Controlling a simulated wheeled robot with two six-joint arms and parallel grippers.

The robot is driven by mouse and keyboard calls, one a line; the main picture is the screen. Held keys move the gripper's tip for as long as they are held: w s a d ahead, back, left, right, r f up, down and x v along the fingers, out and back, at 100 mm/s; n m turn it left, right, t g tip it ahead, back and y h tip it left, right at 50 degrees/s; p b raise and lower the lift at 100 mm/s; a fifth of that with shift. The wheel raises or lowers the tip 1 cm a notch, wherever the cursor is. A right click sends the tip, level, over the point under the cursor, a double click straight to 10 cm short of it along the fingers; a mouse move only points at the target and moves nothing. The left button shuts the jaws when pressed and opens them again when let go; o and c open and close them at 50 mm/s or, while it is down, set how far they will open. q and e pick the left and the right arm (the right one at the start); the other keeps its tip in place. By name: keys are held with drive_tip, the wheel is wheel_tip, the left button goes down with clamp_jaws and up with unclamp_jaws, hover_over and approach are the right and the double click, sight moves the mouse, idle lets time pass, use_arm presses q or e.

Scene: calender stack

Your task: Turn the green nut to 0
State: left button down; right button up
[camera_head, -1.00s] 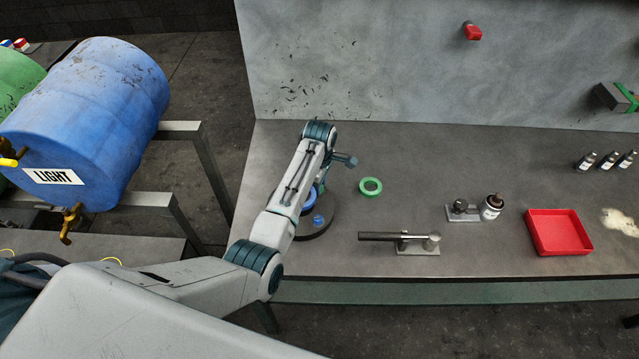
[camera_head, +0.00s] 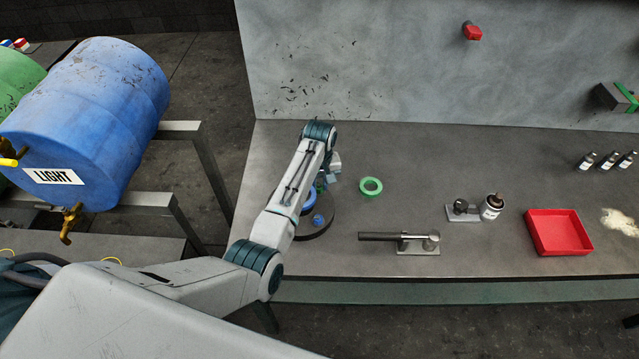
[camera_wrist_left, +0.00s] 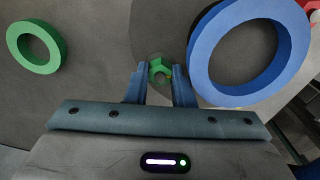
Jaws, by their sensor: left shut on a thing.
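The green nut (camera_wrist_left: 159,71) sits on a dark round base, between the fingertips of my left gripper (camera_wrist_left: 159,82) in the left wrist view. The gripper is shut on it, with one blue-grey finger at each side. In the head view my left gripper (camera_head: 326,181) is over the far side of the round base (camera_head: 325,229), and the nut is mostly hidden by the arm. No readable number or mark shows beside the nut. My right gripper is not in view.
A green ring (camera_head: 371,187) lies on the table to the right. A lever fixture (camera_head: 400,238) and a red tray (camera_head: 558,233) are further right.

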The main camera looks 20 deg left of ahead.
sight(320, 187)
use_arm(q)
drive_tip(key=shift+w+r+m, duration=0.1)
drive_tip(key=shift+r+m, duration=0.05)
drive_tip(key=shift+m, duration=1.05)
drive_tip(key=c, duration=1.2)
unclamp_jaws()
drive_tip(key=shift+c, duration=0.2)
wheel_tip(320, 187, up, 11)
drive_tip(key=b, duration=0.3)
drive_tip(key=shift+f, duration=0.2)
